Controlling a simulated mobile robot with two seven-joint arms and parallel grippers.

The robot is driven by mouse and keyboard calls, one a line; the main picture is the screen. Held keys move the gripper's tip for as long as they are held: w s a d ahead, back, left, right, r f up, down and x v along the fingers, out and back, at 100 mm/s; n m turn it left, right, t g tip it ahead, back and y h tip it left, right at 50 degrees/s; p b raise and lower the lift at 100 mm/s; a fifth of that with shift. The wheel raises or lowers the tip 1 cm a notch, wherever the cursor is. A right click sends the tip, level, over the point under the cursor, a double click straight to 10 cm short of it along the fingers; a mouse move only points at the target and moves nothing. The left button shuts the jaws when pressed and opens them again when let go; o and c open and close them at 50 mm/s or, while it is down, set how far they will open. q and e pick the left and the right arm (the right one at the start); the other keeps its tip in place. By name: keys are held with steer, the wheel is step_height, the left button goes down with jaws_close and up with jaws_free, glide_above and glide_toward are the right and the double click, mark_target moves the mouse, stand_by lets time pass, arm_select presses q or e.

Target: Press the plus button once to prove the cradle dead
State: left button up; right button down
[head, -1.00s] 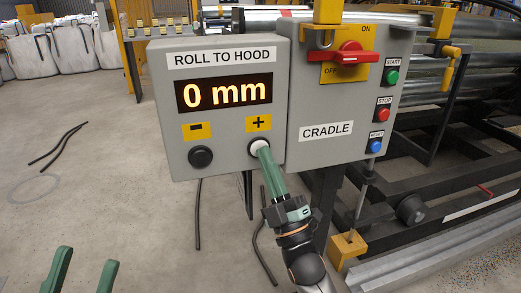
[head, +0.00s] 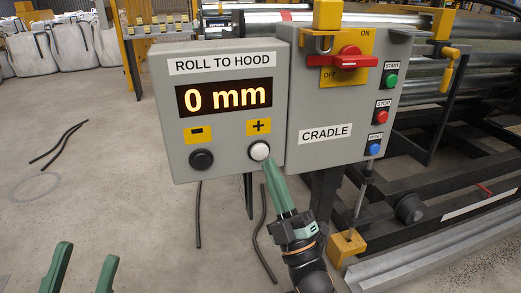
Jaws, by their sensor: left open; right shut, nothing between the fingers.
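The grey control box (head: 163,120) carries a lit display (head: 224,97) reading "0 mm". The plus button (head: 259,150) is a white cap in a dark ring under the yellow "+" label. The dark minus button (head: 201,160) is to its left. My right gripper (head: 269,162) is shut and empty, its green fingertips just below the plus button's cap; whether they still touch its rim is hard to tell. My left gripper (head: 88,249) is open and empty at the bottom left, far from the box. The box marked "CRADLE" (head: 325,133) adjoins on the right.
A red rotary switch (head: 355,62) lies horizontal on a yellow plate marked ON and OFF. Green start (head: 391,80), red stop (head: 383,104) and blue reset (head: 375,149) buttons line the right edge. Dark machine frame stands at right; the floor at left is mostly clear.

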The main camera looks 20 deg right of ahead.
steer(key=shift+s+p, duration=0.4)
steer(key=shift+s, duration=1.2)
